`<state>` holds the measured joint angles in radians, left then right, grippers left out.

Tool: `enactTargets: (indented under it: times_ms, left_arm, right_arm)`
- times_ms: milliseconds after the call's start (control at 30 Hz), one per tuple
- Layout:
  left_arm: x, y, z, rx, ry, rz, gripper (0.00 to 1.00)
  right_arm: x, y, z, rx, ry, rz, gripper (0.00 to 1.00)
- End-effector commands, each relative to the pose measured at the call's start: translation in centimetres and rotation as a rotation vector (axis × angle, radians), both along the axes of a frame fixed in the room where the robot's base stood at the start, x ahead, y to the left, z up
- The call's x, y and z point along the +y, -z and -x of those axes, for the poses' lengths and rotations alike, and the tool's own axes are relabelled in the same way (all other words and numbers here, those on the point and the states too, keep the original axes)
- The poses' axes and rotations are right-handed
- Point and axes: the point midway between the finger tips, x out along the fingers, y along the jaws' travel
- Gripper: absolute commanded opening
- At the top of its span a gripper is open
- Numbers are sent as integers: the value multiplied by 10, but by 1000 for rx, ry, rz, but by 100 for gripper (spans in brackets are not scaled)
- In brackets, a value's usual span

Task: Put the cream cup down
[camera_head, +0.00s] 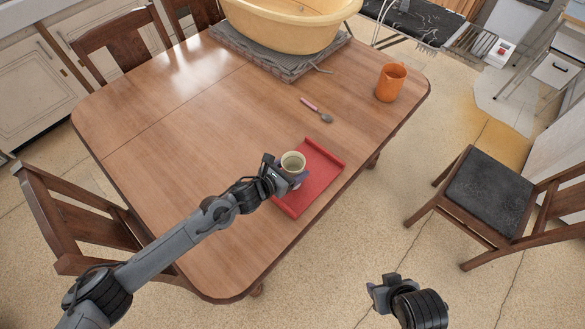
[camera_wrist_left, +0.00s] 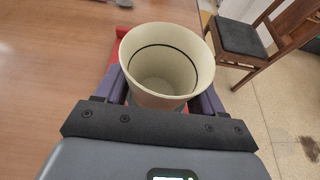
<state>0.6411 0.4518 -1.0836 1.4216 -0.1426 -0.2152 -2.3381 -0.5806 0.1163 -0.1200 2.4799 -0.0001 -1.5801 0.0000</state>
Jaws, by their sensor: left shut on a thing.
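The cream cup (camera_head: 293,161) is upright at the red tray (camera_head: 322,158) near the table's right edge. My left gripper (camera_head: 288,178) is shut on the cup, its fingers on both sides of the cup's body. In the left wrist view the cup (camera_wrist_left: 162,62) looks empty, with a dark ring inside, and sits between the two purple fingers. I cannot tell whether the cup's bottom touches the tray. My right gripper (camera_head: 384,290) is over the floor at the lower right, away from the table; its fingers are too unclear to judge.
A spoon with a pink handle (camera_head: 311,104) lies behind the tray. An orange mug (camera_head: 390,83) stands near the table's right corner. The table's left part (camera_head: 160,130) is clear.

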Motion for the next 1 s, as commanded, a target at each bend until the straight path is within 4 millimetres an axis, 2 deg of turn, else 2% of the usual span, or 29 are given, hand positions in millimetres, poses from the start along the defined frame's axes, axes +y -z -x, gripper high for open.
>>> enactTargets:
  times_ms: [33, 200, 233, 367, 400, 700, 933, 1000]
  left_arm:
    - [1, 6, 1, 4, 0, -3, 0]
    - [2, 7, 1, 6, -1, -6, 0]
    - [2, 8, 1, 8, -1, -8, 72]
    - [2, 8, 1, 8, -1, -8, 92]
    - [2, 7, 1, 7, -1, -7, 94]
    - [1, 4, 1, 4, 0, -4, 94]
    - [1, -13, 1, 4, 0, -3, 94]
    - [12, -12, 10, 4, -1, -6, 94]
  right_arm:
    - [0, 3, 0, 0, 1, 0, 43]
    - [0, 3, 0, 0, 1, -1, 43]
    - [0, 3, 0, 0, 1, -1, 43]
    - [0, 3, 0, 0, 0, 0, 43]
    - [0, 3, 0, 0, 0, 0, 43]
    - [-1, 2, 0, -1, -3, 4, 43]
    - [-2, -16, 0, 0, -5, 8, 43]
    - [-2, -14, 0, -2, -5, 7, 43]
